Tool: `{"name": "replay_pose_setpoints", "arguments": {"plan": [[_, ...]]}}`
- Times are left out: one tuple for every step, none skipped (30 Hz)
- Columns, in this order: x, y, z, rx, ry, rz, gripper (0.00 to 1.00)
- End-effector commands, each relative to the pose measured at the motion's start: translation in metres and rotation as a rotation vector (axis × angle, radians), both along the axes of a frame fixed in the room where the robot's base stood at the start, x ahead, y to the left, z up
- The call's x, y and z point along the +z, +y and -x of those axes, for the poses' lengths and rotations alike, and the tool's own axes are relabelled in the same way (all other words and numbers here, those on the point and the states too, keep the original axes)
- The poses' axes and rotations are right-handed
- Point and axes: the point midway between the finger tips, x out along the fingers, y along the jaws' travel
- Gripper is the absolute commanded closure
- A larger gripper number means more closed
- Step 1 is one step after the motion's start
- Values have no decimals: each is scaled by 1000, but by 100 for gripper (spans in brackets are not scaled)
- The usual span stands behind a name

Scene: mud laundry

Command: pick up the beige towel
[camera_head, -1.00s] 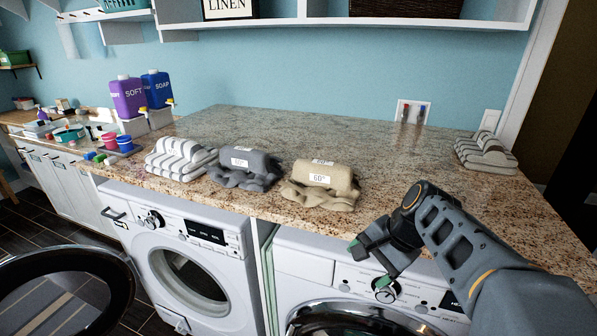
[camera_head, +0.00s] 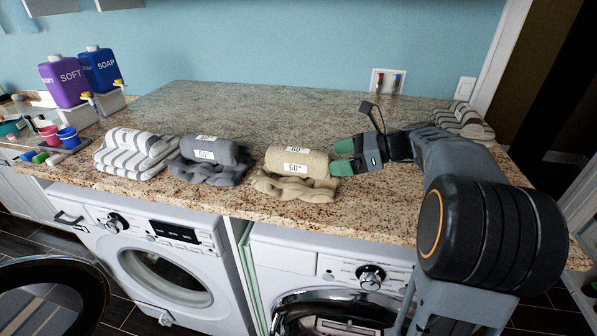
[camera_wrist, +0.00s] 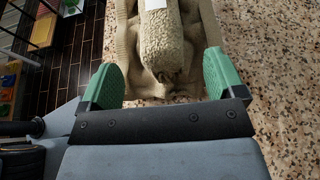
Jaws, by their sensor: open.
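The beige towel (camera_head: 297,189) is a folded pile with a rolled top bearing a white "60" label, on the granite counter near its front edge. My gripper (camera_head: 343,157) is at the towel's right end, above the counter, with its green fingertips pointing left at the roll. In the wrist view the gripper (camera_wrist: 165,85) is open, its two green pads on either side of the towel's near end. The beige towel (camera_wrist: 165,45) fills the top middle there. I cannot tell whether the pads touch the towel.
A grey towel (camera_head: 210,162) sits just left of the beige one, and a striped towel (camera_head: 133,153) further left. Another striped towel (camera_head: 465,121) lies behind my arm at right. The counter (camera_head: 240,105) behind is clear. Washing machines (camera_head: 325,268) stand below the front edge.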

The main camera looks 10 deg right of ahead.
Motion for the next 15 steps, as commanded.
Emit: {"name": "replay_pose_setpoints", "arguments": {"plan": [[-1, 3, -1, 2, 1, 0, 12], [-2, 3, -1, 1, 0, 0, 12], [-2, 4, -2, 0, 0, 1, 12], [-3, 5, -2, 0, 1, 1, 12], [-3, 7, -3, 0, 1, 1, 12], [-5, 10, -4, 0, 1, 1, 12], [-6, 13, -6, 1, 2, 0, 12], [-7, 16, -7, 1, 2, 0, 12], [-9, 21, -10, 0, 2, 0, 12], [-11, 24, -12, 0, 2, 0, 12], [-13, 27, -14, 0, 2, 0, 12], [-15, 32, -16, -1, 2, 0, 12], [-17, 34, -17, 0, 1, 1, 12], [-18, 37, -18, 0, 2, 1, 12], [-20, 40, -19, -1, 1, 2, 12]]}}
